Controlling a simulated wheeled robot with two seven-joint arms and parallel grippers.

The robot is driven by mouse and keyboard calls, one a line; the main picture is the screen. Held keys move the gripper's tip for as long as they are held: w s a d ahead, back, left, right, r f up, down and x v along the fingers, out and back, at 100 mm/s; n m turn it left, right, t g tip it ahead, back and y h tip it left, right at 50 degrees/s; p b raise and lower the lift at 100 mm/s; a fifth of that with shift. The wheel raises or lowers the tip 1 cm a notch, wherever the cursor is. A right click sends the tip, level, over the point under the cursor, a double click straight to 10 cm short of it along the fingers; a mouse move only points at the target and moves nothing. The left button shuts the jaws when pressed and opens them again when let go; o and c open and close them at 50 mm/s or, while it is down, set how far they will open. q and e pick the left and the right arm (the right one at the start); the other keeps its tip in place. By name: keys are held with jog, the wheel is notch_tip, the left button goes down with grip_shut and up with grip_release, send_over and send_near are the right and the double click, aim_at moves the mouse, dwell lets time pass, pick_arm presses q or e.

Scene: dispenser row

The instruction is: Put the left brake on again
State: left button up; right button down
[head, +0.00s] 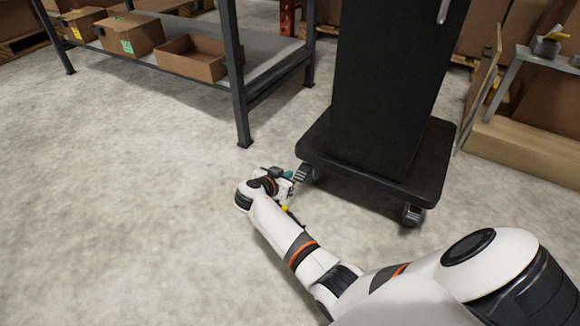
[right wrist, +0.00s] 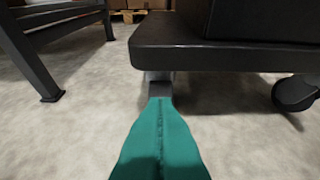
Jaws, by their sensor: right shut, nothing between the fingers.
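The black wheeled base (head: 375,165) carries a tall black cabinet. Its left front caster (head: 305,174) is under the front left corner. In the right wrist view, a grey part of that caster (right wrist: 159,88) shows just beyond my fingertips; the fingers hide most of the rest. I cannot make out whether its brake lever is up or down. My right gripper (head: 289,174) is low beside the left caster. In the right wrist view its teal fingers (right wrist: 160,104) are together and empty, pointing at the caster. I cannot tell whether they touch it. My left gripper is not in view.
The right front caster (head: 412,214) stands under the other front corner. A dark metal rack (head: 240,100) with open cardboard boxes (head: 192,58) is at the left, one leg close to the cart. Cardboard and a grey stand are at the right. The floor at front left is clear.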

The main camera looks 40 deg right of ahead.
jog(key=s+a+p, duration=0.2)
jog(key=a, duration=0.3)
jog(key=shift+s+a, duration=0.15)
jog(key=shift+a, duration=0.15)
